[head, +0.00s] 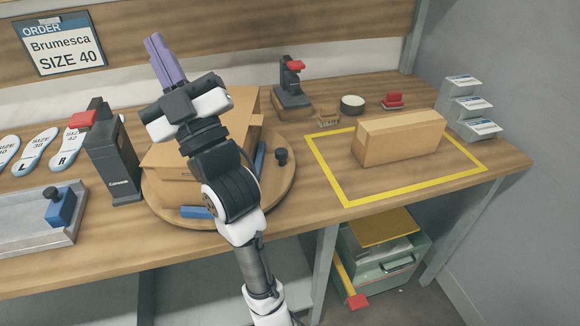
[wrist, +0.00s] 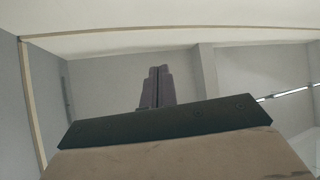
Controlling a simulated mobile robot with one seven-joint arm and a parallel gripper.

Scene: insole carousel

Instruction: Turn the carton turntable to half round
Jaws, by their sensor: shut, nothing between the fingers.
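The carton turntable (head: 284,194) is a round wooden disc on the bench, left of centre in the head view. Brown cartons (head: 244,100) stand on it, partly hidden behind my arm. A dark knob (head: 281,156) stands near its right edge, and blue pieces (head: 196,212) show near its front and right. My gripper (head: 155,42) has purple fingers, is shut and empty, and is raised above and behind the turntable, pointing up. In the wrist view its closed fingers (wrist: 156,88) point at bare walls and ceiling; the turntable is not visible there.
A yellow-taped square (head: 343,196) on the right holds a long closed carton (head: 400,138). A dark Cannonade-like labelled device (head: 112,160) stands left of the turntable, beside size-marked insoles (head: 38,148). A metal tray (head: 30,228) lies front left. A small press (head: 292,85) stands behind.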

